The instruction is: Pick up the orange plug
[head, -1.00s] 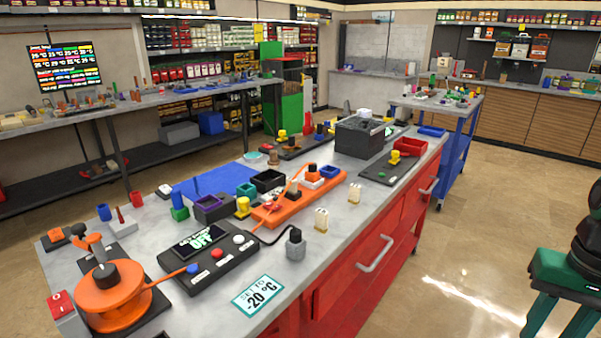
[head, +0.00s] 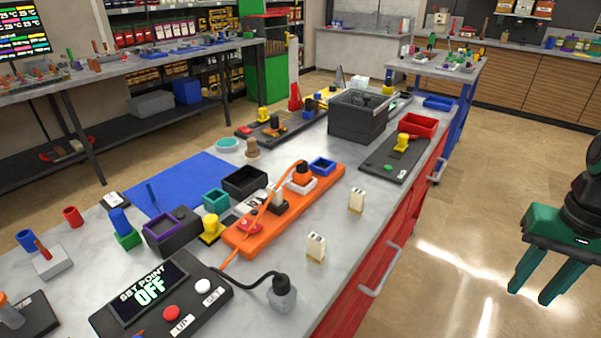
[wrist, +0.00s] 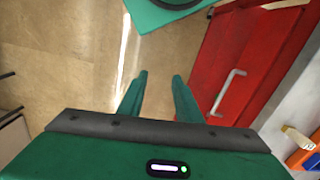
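The orange plug (head: 301,170) sits upright on the far part of the orange power strip (head: 250,233), inside a small white frame. An orange cord runs from it along the strip. My gripper (head: 531,292) hangs over the floor to the right of the bench, well apart from the plug. It is open and empty. In the wrist view my gripper (wrist: 160,80) shows two green fingers apart, with floor between them. The plug cannot be made out in the wrist view.
A black plug (head: 282,294) with a black cable stands near the bench's front edge. Two cream blocks (head: 316,246) stand right of the strip. A set-point box (head: 160,295) lies at the near left. The red drawers (wrist: 245,65) have protruding handles. Floor beside the bench is clear.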

